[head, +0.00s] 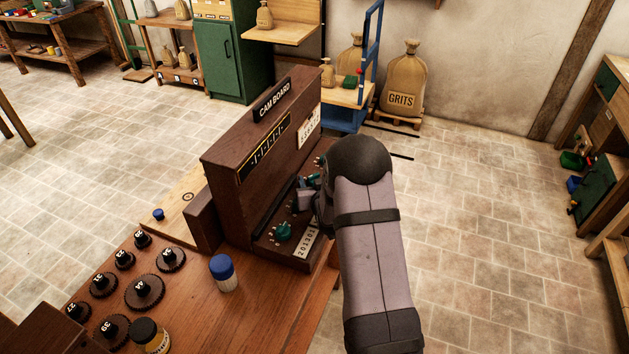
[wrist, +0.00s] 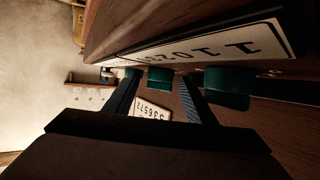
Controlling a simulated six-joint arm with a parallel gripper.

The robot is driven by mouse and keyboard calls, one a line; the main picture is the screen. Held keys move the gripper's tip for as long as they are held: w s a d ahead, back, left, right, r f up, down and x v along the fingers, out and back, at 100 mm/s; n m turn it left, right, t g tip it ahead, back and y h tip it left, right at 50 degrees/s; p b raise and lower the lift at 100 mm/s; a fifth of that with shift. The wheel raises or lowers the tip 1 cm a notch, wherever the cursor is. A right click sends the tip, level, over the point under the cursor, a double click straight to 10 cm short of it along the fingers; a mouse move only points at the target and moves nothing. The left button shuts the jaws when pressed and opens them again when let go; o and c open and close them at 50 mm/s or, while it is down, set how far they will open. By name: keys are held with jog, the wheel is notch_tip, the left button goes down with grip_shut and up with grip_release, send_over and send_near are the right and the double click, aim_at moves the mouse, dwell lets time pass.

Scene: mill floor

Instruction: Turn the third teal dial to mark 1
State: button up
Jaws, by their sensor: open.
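The dark wooden cam board (head: 232,150) stands on the bench, with teal dials on its lower ledge. The nearest teal dial (head: 283,232) is clear of my gripper in the head view. My gripper (head: 308,190) is over the ledge farther along, partly hidden by my arm. In the wrist view my open fingers (wrist: 158,86) straddle a teal dial (wrist: 160,78); contact cannot be told. Another teal dial (wrist: 227,85) is to the right, and part of one (wrist: 131,72) shows by the left finger. Dial pointers and marks are not readable.
A blue-capped jar (head: 223,273) and several dark gears (head: 145,291) stand on the bench at left. Open floor lies right of my arm.

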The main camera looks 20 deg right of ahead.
jog(key=shift+b+v, duration=1.05)
jog(key=shift+v, duration=2.6)
